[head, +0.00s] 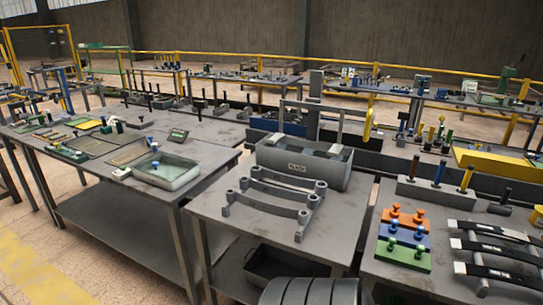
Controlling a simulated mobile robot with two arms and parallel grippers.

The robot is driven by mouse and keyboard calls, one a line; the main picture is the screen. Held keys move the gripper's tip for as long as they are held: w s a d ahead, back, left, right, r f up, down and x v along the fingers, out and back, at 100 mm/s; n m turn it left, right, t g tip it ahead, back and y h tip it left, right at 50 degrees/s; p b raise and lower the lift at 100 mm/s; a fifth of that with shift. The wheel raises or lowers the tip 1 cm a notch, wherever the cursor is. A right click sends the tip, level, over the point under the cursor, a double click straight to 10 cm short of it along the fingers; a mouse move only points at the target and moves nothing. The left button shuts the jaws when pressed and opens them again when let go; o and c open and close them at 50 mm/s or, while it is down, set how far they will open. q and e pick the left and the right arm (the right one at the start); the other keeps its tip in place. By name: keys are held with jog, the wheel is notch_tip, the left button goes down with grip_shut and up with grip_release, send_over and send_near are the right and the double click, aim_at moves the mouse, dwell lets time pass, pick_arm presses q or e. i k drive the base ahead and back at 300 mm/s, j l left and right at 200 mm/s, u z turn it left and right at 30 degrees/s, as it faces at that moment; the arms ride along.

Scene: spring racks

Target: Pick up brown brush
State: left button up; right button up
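I cannot pick out a brown brush for certain. On the left table (215,133) lie flat brownish pieces (128,153), too small to name, next to a shallow grey tray (185,180) with a glassy greenish inside. Neither of my grippers is in view.
The middle table (205,207) holds a grey bin (330,175) and a grey bracket frame (270,200). The right table (385,268) holds orange, blue and green blocks (403,237) and black-and-grey bars (490,247). Yellow rails (240,57) run behind. Floor shows at left.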

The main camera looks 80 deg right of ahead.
aim_at(411, 179)
jog(key=i+z, duration=0.2)
jog(key=z, duration=2.05)
